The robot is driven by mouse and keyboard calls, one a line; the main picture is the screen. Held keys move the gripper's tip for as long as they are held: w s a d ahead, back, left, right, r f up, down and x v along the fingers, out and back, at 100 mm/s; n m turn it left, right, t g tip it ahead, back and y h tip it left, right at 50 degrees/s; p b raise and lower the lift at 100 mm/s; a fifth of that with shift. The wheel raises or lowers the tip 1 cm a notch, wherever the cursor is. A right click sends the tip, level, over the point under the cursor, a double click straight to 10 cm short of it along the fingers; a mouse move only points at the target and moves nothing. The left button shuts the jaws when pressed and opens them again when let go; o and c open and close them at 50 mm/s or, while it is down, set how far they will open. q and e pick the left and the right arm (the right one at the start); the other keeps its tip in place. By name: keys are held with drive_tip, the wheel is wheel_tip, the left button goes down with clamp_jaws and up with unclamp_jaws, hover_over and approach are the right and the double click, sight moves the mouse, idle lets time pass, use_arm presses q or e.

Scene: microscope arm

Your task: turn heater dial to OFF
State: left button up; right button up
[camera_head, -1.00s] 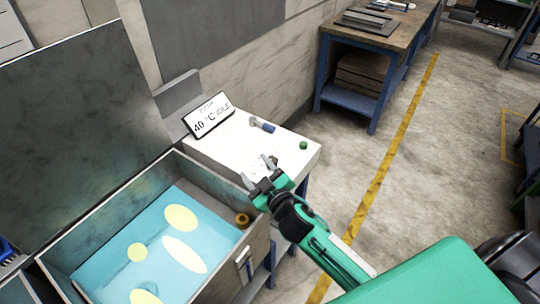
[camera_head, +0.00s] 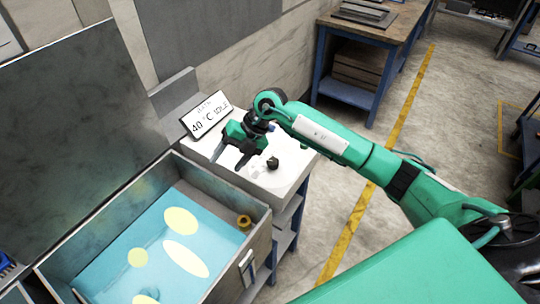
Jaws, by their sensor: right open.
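A small black dial (camera_head: 272,163) stands on the white top of the control bench (camera_head: 292,178). Its markings are too small to read. A tilted display (camera_head: 205,115) behind it reads 40 °C and what looks like IDLE. My right gripper (camera_head: 228,160) is open and empty above the bench top, to the left of the dial and apart from it in the picture. Its arm reaches in from the right and covers the right back part of the bench. My left gripper is not in view.
An open bath (camera_head: 262,220) with blue liquid and yellow ovals stands at the front left, its lid (camera_head: 75,120) raised behind. A brass-coloured knob (camera_head: 244,222) sits at its right corner. A workbench (camera_head: 350,95) stands at the back right. Floor there is clear.

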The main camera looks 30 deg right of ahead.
sight(273, 161)
drive_tip(key=w+d+r+m+h, duration=0.15)
drive_tip(key=d+h, duration=0.25)
drive_tip(key=d, duration=0.4)
drive_tip(key=w+d+r+m+h, duration=0.1)
drive_tip(key=w+d+h, duration=0.1)
drive_tip(key=d+h, duration=0.35)
drive_tip(key=shift+g+y, duration=0.3)
drive_tip(key=shift+y, duration=0.55)
drive_tip(key=f+p, duration=0.1)
drive_tip(key=f, duration=0.3)
drive_tip(key=d+f+p, duration=0.1)
drive_tip(key=f+p, duration=0.1)
drive_tip(key=f, duration=0.2)
drive_tip(key=f+p, duration=0.2)
drive_tip(key=f, duration=0.2)
drive_tip(key=shift+w+d+f, duration=0.1)
drive_tip(key=shift+d+f, duration=0.1)
drive_tip(key=shift+f, duration=0.55)
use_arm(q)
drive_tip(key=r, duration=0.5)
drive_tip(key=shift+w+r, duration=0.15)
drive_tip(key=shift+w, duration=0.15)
use_arm(e)
drive_tip(key=c, duration=1)
